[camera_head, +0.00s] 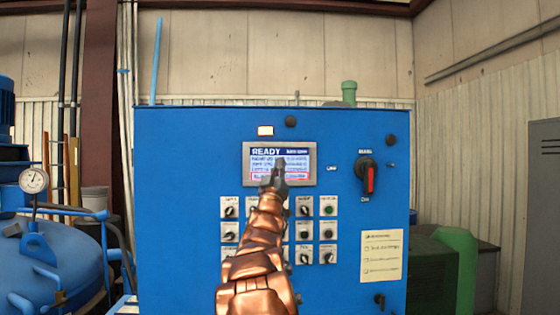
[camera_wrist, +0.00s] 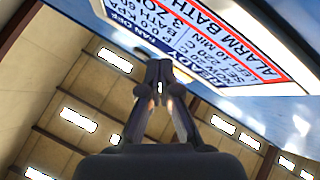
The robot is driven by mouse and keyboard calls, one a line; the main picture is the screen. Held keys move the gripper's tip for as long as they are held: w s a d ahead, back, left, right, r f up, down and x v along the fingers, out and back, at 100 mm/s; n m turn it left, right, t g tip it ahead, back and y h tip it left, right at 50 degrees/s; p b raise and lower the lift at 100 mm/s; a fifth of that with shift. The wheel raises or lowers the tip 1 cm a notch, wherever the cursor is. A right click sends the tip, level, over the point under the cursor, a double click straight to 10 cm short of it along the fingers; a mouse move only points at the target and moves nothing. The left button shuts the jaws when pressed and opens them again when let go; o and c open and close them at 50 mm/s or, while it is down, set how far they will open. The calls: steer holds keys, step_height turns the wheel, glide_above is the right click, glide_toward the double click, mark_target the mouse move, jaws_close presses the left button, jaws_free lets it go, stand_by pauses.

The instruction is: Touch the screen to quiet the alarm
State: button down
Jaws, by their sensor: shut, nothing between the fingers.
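The screen (camera_head: 262,163) is a small grey-framed display on the upper front of the blue cabinet. It reads READY in a dark top bar, with a red-outlined row at its bottom. My gripper (camera_head: 280,166) is in front of the screen, its tip covering part of the middle and right. In the wrist view the screen (camera_wrist: 215,35) fills the top, rotated, with a red-outlined line reading ALARM BATH. My gripper's fingers (camera_wrist: 159,66) are closed together and empty, pointing at the screen's edge area. I cannot tell whether the tips touch the screen.
The blue cabinet (camera_head: 180,180) carries rows of knobs and buttons below the screen, partly hidden by my arm. A red-handled rotary switch (camera_head: 368,178) is to the right. A blue vessel with a gauge (camera_head: 34,180) stands left.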

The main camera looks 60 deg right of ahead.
steer(key=shift+w+d, duration=0.4)
steer(key=shift+d, duration=0.1)
stand_by(1.2)
steer(key=shift+w+d+p, duration=0.25)
steer(key=shift+d+p, duration=0.05)
steer(key=shift+p, duration=0.1)
steer(key=shift+w+d, duration=0.1)
steer(key=shift+d, duration=0.15)
stand_by(0.5)
steer(key=shift+a, duration=0.1)
steer(key=shift+s+a+b, duration=0.3)
steer(key=shift+s+a, duration=0.1)
steer(key=shift+a, duration=0.05)
stand_by(0.5)
